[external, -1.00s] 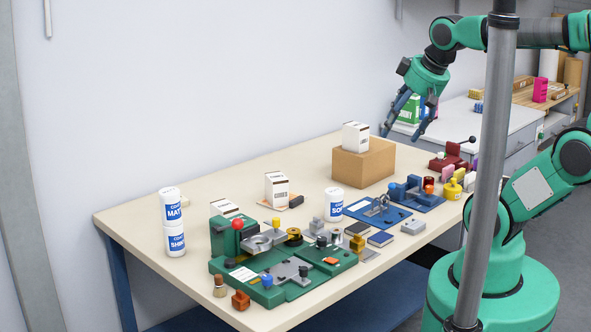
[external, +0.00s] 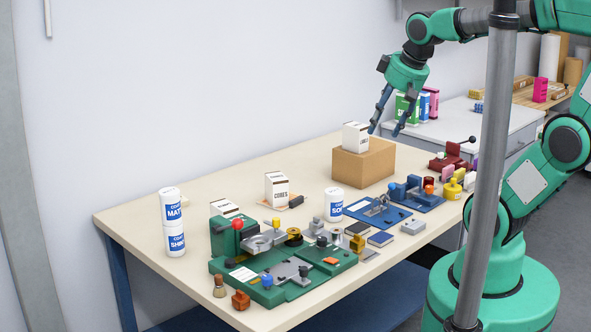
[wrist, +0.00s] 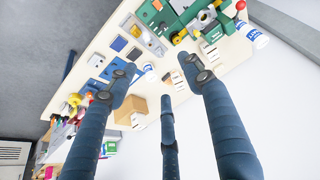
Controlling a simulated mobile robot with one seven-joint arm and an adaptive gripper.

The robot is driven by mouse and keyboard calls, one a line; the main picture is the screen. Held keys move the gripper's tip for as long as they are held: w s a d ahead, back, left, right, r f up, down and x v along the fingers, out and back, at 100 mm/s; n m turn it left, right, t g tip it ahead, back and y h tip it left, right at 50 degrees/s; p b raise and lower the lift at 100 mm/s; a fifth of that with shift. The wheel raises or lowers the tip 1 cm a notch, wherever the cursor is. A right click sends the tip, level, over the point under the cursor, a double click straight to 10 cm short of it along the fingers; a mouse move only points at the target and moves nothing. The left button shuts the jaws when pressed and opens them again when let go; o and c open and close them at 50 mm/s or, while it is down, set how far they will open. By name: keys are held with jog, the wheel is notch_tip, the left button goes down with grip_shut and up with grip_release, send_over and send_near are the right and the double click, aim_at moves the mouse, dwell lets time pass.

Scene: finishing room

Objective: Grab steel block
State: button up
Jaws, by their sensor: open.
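Small grey metallic blocks stand among the parts by the green fixture (external: 290,285): one grey block (external: 317,226) behind its right end and a flat light-grey block (external: 413,227) near the table's front edge. I cannot tell for sure which is the steel block. In the wrist view, grey pieces (wrist: 152,41) show small beside the green fixture (wrist: 205,22). My gripper (external: 385,131) is open and empty, pointing down in the air by the cardboard box (external: 364,164), well away from these blocks. Its three dark fingers also show spread in the wrist view (wrist: 160,76).
A white carton (external: 355,136) stands on the cardboard box. A blue fixture (external: 380,212), a white bottle (external: 334,205), another carton (external: 277,189) and stacked white containers (external: 174,224) crowd the table.

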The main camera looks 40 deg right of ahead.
jog(key=w+d+f+g, duration=0.15)
jog(key=w+f, duration=0.25)
jog(key=w, duration=0.7)
jog(key=g, duration=0.2)
send_over(317, 218)
jog(key=s, duration=0.1)
notch_tip(317, 218, down, 24)
jog(key=shift+d+f, duration=0.1)
jog(key=shift+f, duration=0.1)
jog(key=shift+w+f+b, duration=0.15)
jog(key=shift+f+b, duration=0.1)
jog(key=shift+f, duration=1.15)
jog(key=shift+w+f+b, duration=0.2)
jog(key=shift+f+b, duration=0.1)
jog(key=shift+f, duration=1.05)
jog(key=shift+w+f+b, duration=0.15)
jog(key=shift+f+b, duration=0.1)
jog(key=shift+f, duration=1.15)
jog(key=shift+w+f+b, duration=0.1)
jog(key=shift+f+b, duration=0.55)
jog(key=shift+f, duration=1.95)
